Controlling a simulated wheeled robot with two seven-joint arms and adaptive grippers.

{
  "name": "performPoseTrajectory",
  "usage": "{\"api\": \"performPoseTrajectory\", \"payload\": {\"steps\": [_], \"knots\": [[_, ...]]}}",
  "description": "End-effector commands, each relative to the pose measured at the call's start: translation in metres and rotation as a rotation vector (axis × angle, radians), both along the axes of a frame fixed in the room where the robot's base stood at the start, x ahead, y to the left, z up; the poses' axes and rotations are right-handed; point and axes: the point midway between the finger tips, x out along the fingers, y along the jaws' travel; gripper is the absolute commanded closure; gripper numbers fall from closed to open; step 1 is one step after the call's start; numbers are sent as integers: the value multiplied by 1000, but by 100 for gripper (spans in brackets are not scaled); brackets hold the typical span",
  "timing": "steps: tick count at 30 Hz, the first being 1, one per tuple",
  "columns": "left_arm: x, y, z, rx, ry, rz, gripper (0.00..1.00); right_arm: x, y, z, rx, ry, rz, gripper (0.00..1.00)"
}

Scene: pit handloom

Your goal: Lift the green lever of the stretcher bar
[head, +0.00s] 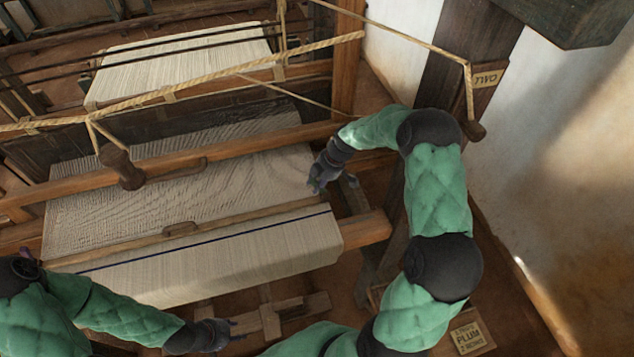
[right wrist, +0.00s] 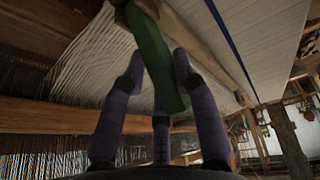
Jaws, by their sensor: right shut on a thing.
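In the right wrist view a flat green lever (right wrist: 151,55) runs down between the fingers of my right gripper (right wrist: 157,72), which is shut on it. Its upper end meets a brown wooden part. In the head view my right gripper (head: 318,182) is at the right edge of the cloth, and I cannot make out the lever there. The wooden stretcher bar (head: 240,213) lies across the cloth (head: 130,209), with a small brown piece near its middle. My left gripper (head: 232,329) is low, in front of the loom; its finger opening is too small to tell.
A rope (head: 190,88) crosses above the loom, with a wooden handle (head: 122,167) hanging from it. A dark post (head: 455,75) and a pale wall (head: 560,130) stand at right. A cardboard sign (head: 468,336) lies at the lower right. Wooden treadles (head: 280,308) are below the cloth.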

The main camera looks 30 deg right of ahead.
Motion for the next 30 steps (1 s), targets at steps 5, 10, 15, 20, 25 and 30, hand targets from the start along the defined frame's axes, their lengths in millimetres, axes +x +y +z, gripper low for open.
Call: {"api": "performPoseTrajectory", "payload": {"steps": [5,10,15,20,25,30], "knots": [[0,0,0,0,0,0,60,0,6,-3,-68,22,4,100],[0,0,-3,0,0,0,60,0,10,-6,-137,39,3,100],[0,0,-4,0,0,0,60,1,11,-7,-181,48,1,100],[0,0,-4,0,0,0,60,1,11,-7,-193,49,-2,100],[0,0,-4,0,0,0,60,1,11,-7,-193,50,-3,100],[0,0,-4,0,0,0,60,2,11,-7,-192,49,-2,45]]}}
